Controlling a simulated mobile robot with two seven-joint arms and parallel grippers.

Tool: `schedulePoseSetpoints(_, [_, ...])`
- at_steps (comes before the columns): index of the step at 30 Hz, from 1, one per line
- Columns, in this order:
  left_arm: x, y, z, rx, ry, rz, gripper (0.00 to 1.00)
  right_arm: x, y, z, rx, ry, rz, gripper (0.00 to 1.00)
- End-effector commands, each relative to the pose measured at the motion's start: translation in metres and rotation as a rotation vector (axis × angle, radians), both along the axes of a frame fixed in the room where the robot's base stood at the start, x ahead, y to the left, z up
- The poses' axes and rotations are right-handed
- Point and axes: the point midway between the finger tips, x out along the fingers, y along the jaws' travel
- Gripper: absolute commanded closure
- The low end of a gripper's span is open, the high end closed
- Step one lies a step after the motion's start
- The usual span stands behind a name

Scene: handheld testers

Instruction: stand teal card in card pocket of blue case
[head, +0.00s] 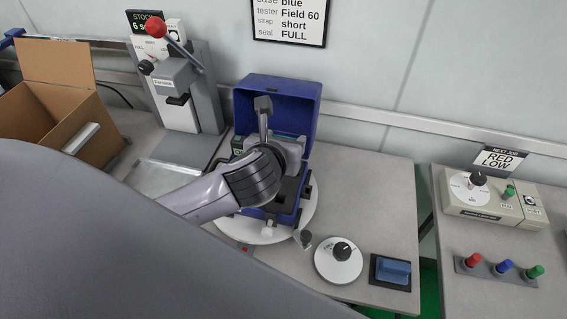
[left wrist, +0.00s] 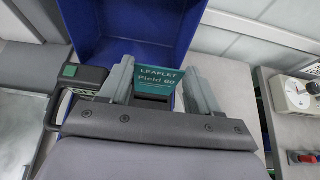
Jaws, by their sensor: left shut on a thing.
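The teal card (left wrist: 155,77), marked LEAFLET Field 60, is between the two fingers of my left gripper (left wrist: 158,70) in the left wrist view. The gripper is shut on it. The blue case (head: 277,97) stands open on the table, lid raised at the back. It also shows behind the card in the left wrist view (left wrist: 120,35). In the head view my left gripper (head: 292,148) is over the case and hides most of its inside. I cannot tell whether the card touches the pocket. My right gripper is out of view.
The case stands on a round white plate (head: 239,232). A grey lever press (head: 185,90) and a cardboard box (head: 55,110) are to the left. A white dial (head: 338,262) and a blue block on a black pad (head: 391,268) lie front right. The table right of the case is clear.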

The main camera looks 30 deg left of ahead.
Motion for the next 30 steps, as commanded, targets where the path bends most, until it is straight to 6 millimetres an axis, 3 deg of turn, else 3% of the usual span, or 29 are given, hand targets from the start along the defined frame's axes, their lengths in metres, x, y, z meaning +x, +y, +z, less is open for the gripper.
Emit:
schedulePoseSetpoints(13, [0.000,0.000,-0.056,-0.001,0.002,0.000,0.80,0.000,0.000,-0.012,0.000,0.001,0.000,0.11])
schedulePoseSetpoints(27, [0.000,0.000,-0.064,0.000,0.000,-0.001,0.80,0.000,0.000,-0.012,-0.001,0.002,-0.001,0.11])
schedulePoseSetpoints(28, [0.000,-0.001,-0.064,-0.002,0.000,-0.001,0.28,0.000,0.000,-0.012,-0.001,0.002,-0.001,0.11])
schedulePoseSetpoints(30, [0.000,-0.001,-0.064,-0.002,0.000,-0.001,0.12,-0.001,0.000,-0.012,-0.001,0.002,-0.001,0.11])
